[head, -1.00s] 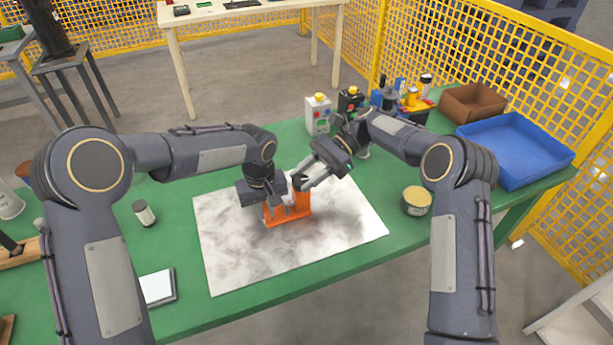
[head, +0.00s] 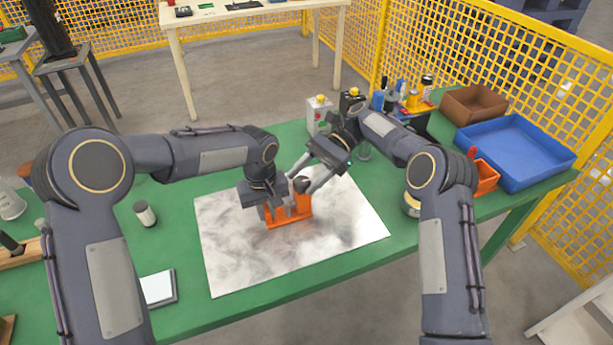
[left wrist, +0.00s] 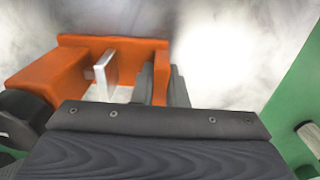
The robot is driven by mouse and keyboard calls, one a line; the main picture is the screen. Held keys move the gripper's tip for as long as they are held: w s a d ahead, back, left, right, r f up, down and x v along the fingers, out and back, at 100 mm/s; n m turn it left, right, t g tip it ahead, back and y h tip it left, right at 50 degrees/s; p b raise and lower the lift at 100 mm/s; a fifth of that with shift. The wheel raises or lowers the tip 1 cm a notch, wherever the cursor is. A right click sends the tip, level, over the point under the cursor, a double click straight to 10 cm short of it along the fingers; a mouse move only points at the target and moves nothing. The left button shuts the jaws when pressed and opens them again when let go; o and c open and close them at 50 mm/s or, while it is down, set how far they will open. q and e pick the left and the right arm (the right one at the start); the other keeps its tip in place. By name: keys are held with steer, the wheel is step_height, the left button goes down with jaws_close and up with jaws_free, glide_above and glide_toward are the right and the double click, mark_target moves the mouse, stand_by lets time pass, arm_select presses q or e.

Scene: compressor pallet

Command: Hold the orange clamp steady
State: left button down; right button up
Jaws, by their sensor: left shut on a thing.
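The orange clamp (head: 289,221) stands on the pale mat on the green table. My left gripper (head: 273,212) is shut on it at its left side. In the left wrist view, the grey fingers (left wrist: 178,88) sit against an upright of the orange clamp (left wrist: 110,42). A silver plate (left wrist: 105,73) and a dark round knob (left wrist: 22,118) show on the clamp's other end. My right gripper (head: 311,176) is at the clamp's right end, its two fingers apart, near the dark knob (head: 302,184). I cannot tell whether they touch it.
The mat (head: 250,265) has free room in front of the clamp. A blue tray (head: 530,180), brown box (head: 460,105) and orange bin (head: 488,180) stand at the right. A tin (head: 411,207) is partly behind my right arm. A small jar (head: 145,213) stands at the left.

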mark_target(306, 178)
steer(key=shift+o, duration=0.3)
step_height(306, 178, up, 10)
stand_by(0.4)
arm_select(q)
steer(key=c, duration=1.4)
jaws_free()
steer(key=shift+o, duration=0.2)
steer(key=shift+r, duration=0.15)
